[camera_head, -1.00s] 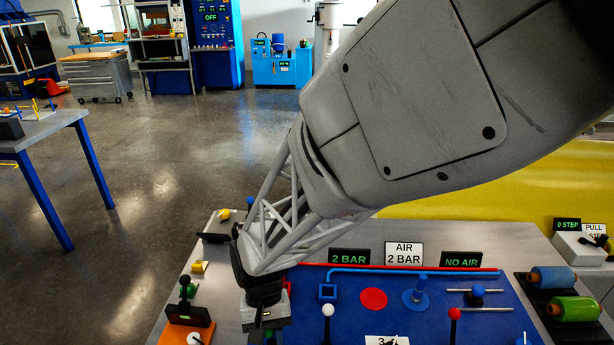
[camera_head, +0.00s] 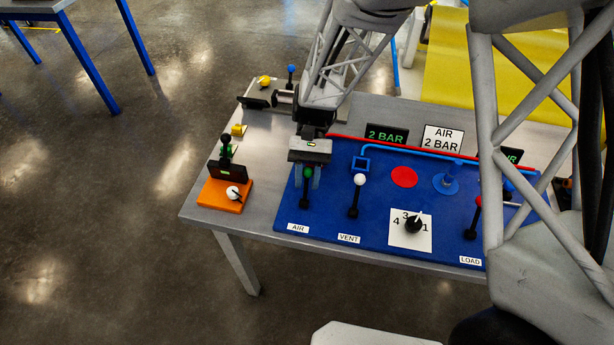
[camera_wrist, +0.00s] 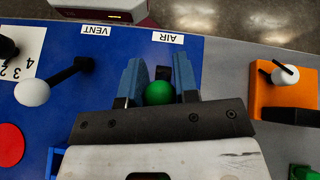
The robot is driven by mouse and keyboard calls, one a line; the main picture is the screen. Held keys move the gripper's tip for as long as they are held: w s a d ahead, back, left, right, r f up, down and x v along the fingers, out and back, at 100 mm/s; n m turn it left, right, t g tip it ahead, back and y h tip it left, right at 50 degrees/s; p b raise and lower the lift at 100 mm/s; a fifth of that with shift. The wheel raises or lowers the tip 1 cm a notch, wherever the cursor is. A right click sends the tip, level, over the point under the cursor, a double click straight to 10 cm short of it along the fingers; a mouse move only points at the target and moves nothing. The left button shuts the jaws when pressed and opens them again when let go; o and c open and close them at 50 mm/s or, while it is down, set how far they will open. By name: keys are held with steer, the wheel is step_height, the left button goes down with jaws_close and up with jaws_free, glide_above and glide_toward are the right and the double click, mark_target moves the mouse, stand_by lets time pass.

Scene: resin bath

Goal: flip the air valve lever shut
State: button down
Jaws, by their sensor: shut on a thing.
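The air valve lever is a black rod with a green knob (camera_head: 307,173), at the left end of the blue panel (camera_head: 340,225), above the AIR label (camera_head: 298,228). It stands up from the panel in the head view; its exact tilt is hard to tell. My gripper (camera_head: 308,181) reaches down over it, with blue-grey fingers on either side of the knob. In the wrist view the green knob (camera_wrist: 159,93) sits between the two fingers of my gripper (camera_wrist: 160,72), which are shut on it. The fingers hide part of the knob in the head view.
A white-knobbed VENT lever (camera_head: 359,180) stands just right. A black dial (camera_head: 413,224) and a red-knobbed LOAD lever (camera_head: 478,202) are farther right. An orange block (camera_head: 225,194) lies left of the panel. A display (camera_head: 386,135) reads 2 BAR.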

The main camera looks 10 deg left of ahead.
mark_target(307, 175)
steer(key=shift+w, duration=0.1)
stand_by(0.4)
steer(key=c, duration=0.9)
jaws_free()
steer(key=shift+o, duration=0.2)
steer(key=shift+r, duration=0.1)
steer(key=shift+r, duration=0.6)
step_height(307, 175, up, 2)
steer(key=shift+r, duration=0.1)
steer(key=s+d+r, duration=0.1)
steer(key=s+d, duration=0.8)
steer(key=s, duration=0.4)
steer(key=shift+r, duration=0.15)
steer(key=shift+s, duration=0.1)
